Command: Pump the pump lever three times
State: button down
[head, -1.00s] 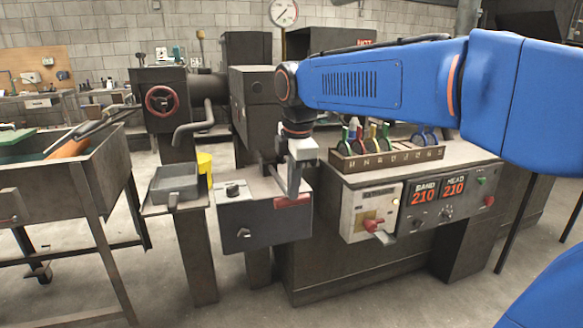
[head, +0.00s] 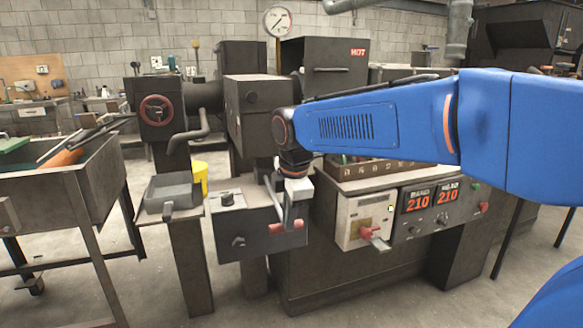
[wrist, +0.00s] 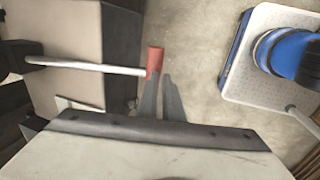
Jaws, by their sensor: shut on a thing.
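The pump lever is a thin pale rod with a red grip (head: 287,227). The fingers hide part of the grip.
The grey box (head: 240,235) stands below the lever, with a small tray (head: 172,189) to its left. A control panel with red displays (head: 433,200) and a red-handled switch (head: 374,236) stand to the right. Floor is clear in front.

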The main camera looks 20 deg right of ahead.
jog(key=v, duration=1.7)
jog(key=shift+s, duration=0.25)
jog(key=w+r+g, duration=0.2)
jog(key=w+r, duration=0.4)
jog(key=r, duration=0.2)
jog(key=shift+r+g, duration=0.15)
jog(key=shift+g, duration=0.15)
jog(key=shift+a, duration=0.1)
notch_tip(320, 180, down, 14)
dwell(0.7)
